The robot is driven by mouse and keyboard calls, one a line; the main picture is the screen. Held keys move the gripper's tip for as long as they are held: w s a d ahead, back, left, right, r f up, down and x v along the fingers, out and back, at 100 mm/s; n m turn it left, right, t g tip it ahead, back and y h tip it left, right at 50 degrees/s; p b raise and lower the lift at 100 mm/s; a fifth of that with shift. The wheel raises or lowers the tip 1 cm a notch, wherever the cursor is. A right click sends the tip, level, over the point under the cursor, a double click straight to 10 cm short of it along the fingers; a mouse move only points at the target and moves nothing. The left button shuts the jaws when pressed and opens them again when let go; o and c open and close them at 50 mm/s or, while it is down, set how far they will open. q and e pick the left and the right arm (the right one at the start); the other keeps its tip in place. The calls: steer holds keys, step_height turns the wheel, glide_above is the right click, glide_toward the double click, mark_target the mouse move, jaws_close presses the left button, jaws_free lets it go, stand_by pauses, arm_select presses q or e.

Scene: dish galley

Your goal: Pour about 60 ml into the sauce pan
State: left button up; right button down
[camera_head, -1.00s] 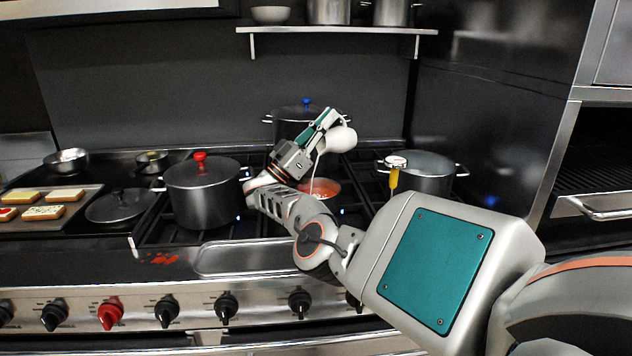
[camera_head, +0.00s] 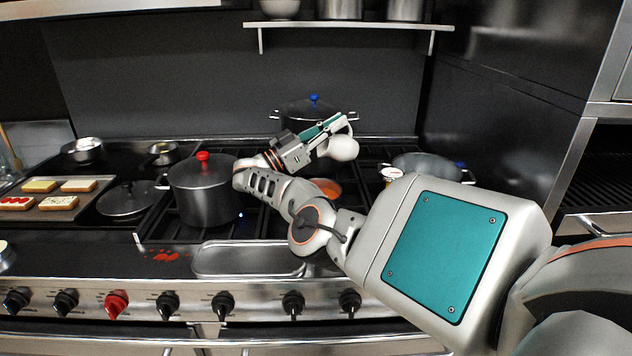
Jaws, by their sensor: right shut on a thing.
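My right gripper (camera_head: 342,128) is shut on a white rounded jug (camera_head: 344,147) and holds it in the air over the stove. The gripper hides part of the jug, so its handle and fill level cannot be read. No stream shows below the jug. The sauce pan (camera_head: 328,187) sits on the stove below the jug, with orange-red inside. My right forearm hides its left and lower parts, and its liquid level cannot be told. My left gripper is not in view.
A dark pot with a red knob (camera_head: 205,192) stands left of my right arm. A pot with a blue knob (camera_head: 315,114) stands behind the jug, and an open grey pot (camera_head: 428,168) to the right. A bread tray (camera_head: 43,211) and a loose lid (camera_head: 128,200) lie left.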

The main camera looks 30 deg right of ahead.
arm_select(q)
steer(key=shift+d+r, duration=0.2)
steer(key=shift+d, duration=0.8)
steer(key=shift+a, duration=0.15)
